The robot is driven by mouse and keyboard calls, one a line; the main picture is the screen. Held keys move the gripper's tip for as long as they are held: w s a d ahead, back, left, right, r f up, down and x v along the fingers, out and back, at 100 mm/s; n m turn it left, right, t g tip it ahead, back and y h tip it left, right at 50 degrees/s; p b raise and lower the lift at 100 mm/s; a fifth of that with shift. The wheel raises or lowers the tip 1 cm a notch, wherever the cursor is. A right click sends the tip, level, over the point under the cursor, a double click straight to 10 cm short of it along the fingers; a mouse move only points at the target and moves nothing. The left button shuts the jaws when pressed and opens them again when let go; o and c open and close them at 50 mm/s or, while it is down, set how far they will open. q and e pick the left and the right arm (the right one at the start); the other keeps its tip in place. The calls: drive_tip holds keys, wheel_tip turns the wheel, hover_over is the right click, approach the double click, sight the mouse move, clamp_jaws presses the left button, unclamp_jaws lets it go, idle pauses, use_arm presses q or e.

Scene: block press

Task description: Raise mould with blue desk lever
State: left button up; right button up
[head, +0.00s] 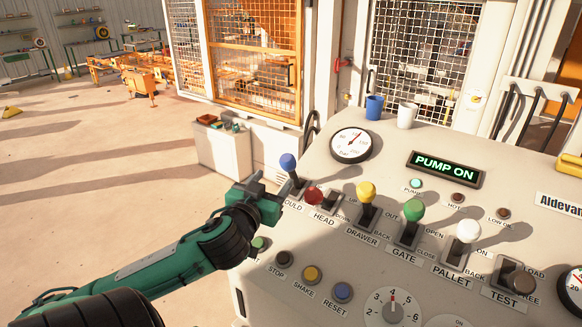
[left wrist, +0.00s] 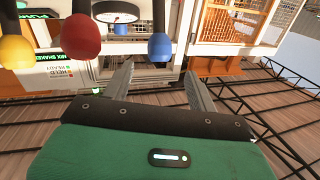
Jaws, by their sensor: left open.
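The blue-knobbed lever (head: 288,162) stands at the left end of the desk's lever row, above the partly covered MOULD label (head: 292,204). My left gripper (head: 268,188) is just below and left of its knob, fingers apart and empty. In the left wrist view the blue knob (left wrist: 160,46) appears between and beyond the two open fingertips (left wrist: 158,70). I cannot tell whether a finger touches the lever's stem. The red HEAD lever (head: 313,195) is close to the right of the gripper. My right gripper is not in view.
Yellow (head: 366,190), green (head: 413,209) and white (head: 467,231) levers continue the row rightward. Push buttons (head: 311,273) lie in front. A gauge (head: 351,145), a lit PUMP ON display (head: 446,169) and two cups (head: 374,107) stand behind. Open floor lies left of the desk.

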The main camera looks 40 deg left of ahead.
sight(284, 165)
use_arm(q)
drive_tip(key=b+x, duration=0.3)
drive_tip(key=b, duration=0.4)
drive_tip(key=shift+w+f, duration=0.2)
drive_tip(key=shift+w, duration=0.1)
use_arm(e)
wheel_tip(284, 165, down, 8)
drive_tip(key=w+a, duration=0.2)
use_arm(q)
drive_tip(key=p+x, duration=0.1)
drive_tip(key=x, duration=0.1)
drive_tip(key=p+x, duration=0.1)
drive_tip(key=x, duration=0.1)
drive_tip(key=p+x, duration=0.1)
drive_tip(key=x, duration=0.2)
drive_tip(key=shift+r, duration=0.4)
drive_tip(key=shift+w+a+f+p, duration=0.2)
drive_tip(key=shift+w+a+p, duration=0.15)
drive_tip(key=shift+w, duration=0.35)
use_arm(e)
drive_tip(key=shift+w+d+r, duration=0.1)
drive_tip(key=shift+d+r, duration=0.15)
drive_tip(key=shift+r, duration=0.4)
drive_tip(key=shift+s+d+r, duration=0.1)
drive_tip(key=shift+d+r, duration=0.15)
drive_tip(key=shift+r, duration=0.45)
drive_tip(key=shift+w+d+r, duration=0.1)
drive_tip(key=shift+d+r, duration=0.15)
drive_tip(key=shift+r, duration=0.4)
